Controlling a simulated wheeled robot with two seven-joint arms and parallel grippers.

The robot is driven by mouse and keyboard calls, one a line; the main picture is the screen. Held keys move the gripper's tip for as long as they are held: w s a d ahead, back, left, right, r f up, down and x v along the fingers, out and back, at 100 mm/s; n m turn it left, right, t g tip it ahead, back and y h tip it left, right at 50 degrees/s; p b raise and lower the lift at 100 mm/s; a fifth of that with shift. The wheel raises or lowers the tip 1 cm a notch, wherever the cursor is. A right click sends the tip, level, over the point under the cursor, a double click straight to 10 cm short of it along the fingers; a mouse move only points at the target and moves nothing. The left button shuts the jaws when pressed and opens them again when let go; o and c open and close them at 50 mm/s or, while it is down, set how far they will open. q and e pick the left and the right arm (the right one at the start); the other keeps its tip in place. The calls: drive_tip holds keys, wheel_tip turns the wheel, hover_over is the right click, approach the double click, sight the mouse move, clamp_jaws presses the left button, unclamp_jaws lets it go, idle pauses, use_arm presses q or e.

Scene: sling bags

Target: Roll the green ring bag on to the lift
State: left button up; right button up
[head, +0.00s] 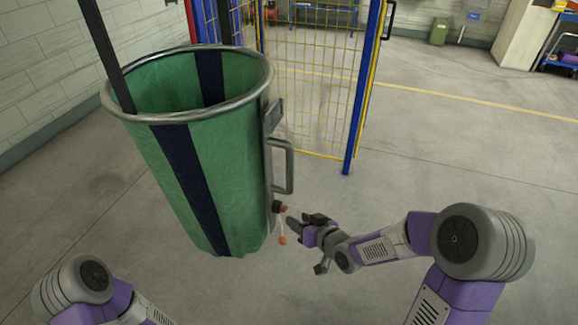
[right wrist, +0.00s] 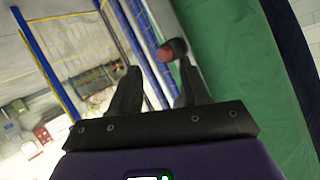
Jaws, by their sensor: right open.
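The green ring bag (head: 150,150), green with dark stripes and a round metal ring at its top, stands upright at left centre in the head view. A grey handle (head: 283,165) is on its right side, with a red-tipped dark knob (head: 280,208) below it and an orange ball hanging beneath. My right gripper (head: 303,222) is open and empty, just right of the knob. In the right wrist view the knob (right wrist: 170,50) shows just beyond the open fingers (right wrist: 160,85), with the green bag (right wrist: 225,60) to the right. My left gripper is out of view. I cannot identify the lift.
A yellow mesh fence (head: 310,90) with a blue post (head: 364,90) stands behind and right of the bag. A dark pole (head: 103,50) rises at the bag's left rim. A green bin (head: 439,31) is far back. The floor at right is clear.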

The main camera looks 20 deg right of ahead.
sight(293, 165)
drive_tip(key=r+n+t, duration=0.1)
drive_tip(key=r, duration=0.4)
drive_tip(key=r+n+t+y+b, duration=0.1)
drive_tip(key=r+t, duration=0.1)
drive_tip(key=r, duration=0.4)
drive_tip(key=d+r+n+t+y, duration=0.1)
drive_tip(key=r+n, duration=0.1)
drive_tip(key=r, duration=0.3)
drive_tip(key=shift+w+r, duration=0.2)
drive_tip(key=shift+r, duration=0.2)
drive_tip(key=b+x, duration=0.1)
drive_tip(key=x, duration=0.5)
drive_tip(key=shift+w+r, duration=0.1)
drive_tip(key=shift+w, duration=0.2)
clamp_jaws()
